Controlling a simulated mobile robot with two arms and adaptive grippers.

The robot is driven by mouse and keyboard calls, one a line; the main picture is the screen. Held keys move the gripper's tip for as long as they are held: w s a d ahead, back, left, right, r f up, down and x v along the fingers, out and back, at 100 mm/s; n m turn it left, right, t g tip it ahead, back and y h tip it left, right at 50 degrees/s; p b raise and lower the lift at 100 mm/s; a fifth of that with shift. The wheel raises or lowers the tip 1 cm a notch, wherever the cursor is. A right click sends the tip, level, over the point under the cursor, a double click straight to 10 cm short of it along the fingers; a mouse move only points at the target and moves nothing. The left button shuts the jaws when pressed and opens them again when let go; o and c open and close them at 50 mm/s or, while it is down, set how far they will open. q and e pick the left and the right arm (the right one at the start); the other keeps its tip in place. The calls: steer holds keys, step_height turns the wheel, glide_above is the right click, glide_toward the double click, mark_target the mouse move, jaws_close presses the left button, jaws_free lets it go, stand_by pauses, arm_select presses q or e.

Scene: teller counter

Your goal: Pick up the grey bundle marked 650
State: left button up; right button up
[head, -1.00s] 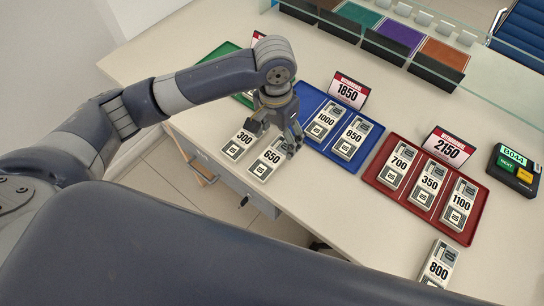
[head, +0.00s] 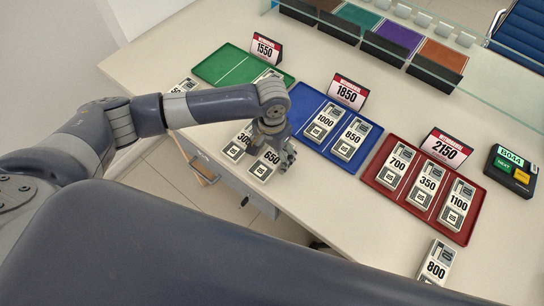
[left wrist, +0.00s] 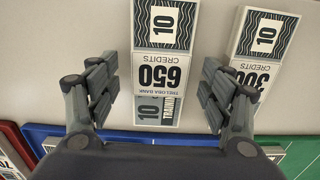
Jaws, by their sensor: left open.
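The grey bundle marked 650 (head: 263,168) lies on the counter near its front edge, just in front of the blue tray. My left gripper (head: 272,148) is over its far end, open. In the left wrist view the 650 bundle (left wrist: 160,75) lies between the two open fingers (left wrist: 160,95), with a gap on each side. The bundle marked 300 (head: 233,152) lies just left of it in the head view. It also shows in the left wrist view (left wrist: 262,40), close to the right finger. My right gripper is not in view.
The red tray (head: 376,181) holds 700, 350 and 1100. The green tray (head: 214,68) is at the back left. Bundle 800 (head: 437,262) lies at the front right.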

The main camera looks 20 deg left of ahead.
arm_select(q)
steer(key=shift+f, duration=0.2)
steer(key=c, duration=1.2)
steer(key=shift+o, duration=0.2)
